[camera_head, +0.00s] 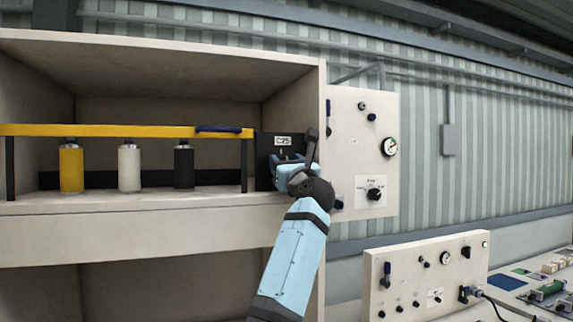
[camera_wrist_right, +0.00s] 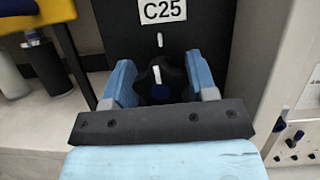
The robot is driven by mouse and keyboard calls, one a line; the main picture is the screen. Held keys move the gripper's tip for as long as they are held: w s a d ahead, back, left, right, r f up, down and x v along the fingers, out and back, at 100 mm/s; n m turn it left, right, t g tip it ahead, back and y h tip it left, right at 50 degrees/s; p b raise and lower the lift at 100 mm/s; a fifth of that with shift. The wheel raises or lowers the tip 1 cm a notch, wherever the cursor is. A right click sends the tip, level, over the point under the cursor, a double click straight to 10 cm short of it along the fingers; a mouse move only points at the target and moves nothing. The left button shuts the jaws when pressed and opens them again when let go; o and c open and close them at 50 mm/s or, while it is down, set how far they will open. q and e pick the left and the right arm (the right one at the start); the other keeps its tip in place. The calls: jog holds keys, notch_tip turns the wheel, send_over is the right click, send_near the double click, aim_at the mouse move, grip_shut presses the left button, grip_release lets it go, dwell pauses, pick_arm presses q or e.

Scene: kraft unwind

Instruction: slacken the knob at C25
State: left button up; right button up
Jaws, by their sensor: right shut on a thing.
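The black panel labelled C25 (camera_wrist_right: 163,11) fills the upper middle of the right wrist view. Its black knob (camera_wrist_right: 168,76), with a white mark, sits below the label between my right gripper's blue fingers. My right gripper (camera_wrist_right: 160,88) is shut on the knob. In the head view the same dark panel (camera_head: 265,150) stands at the right end of the shelf, and my right gripper (camera_head: 285,163) reaches its front; the arm partly hides the knob there. My left gripper is in neither view.
On the shelf, a yellow rail (camera_head: 110,130) runs above a yellow cylinder (camera_head: 71,168), a white one (camera_head: 129,167) and a black one (camera_head: 184,166). A cream panel (camera_head: 345,130) with a gauge (camera_head: 390,147) and dial stands right of the arm. Another control panel (camera_head: 410,276) is lower right.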

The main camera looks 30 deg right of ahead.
jog(key=n+y, duration=0.2)
jog(key=n, duration=0.2)
jog(key=n+y, duration=0.1)
jog(key=n, duration=0.1)
jog(key=n+y, duration=0.1)
jog(key=n, duration=0.2)
jog(key=shift+a+y, duration=0.15)
jog(key=shift+y, duration=0.15)
jog(key=n+g+y, duration=0.1)
jog(key=n, duration=0.3)
jog(key=n+g+y, duration=0.1)
jog(key=n, duration=0.2)
jog(key=shift+a, duration=0.1)
jog(key=n+g+y, duration=0.1)
jog(key=n, duration=0.3)
jog(key=shift+g, duration=0.3)
jog(key=shift+f+n+g, duration=0.1)
jog(key=shift+n+g, duration=0.3)
jog(key=shift+n, duration=0.7)
jog(key=shift+n+g+h, duration=0.3)
jog(key=shift+n, duration=0.2)
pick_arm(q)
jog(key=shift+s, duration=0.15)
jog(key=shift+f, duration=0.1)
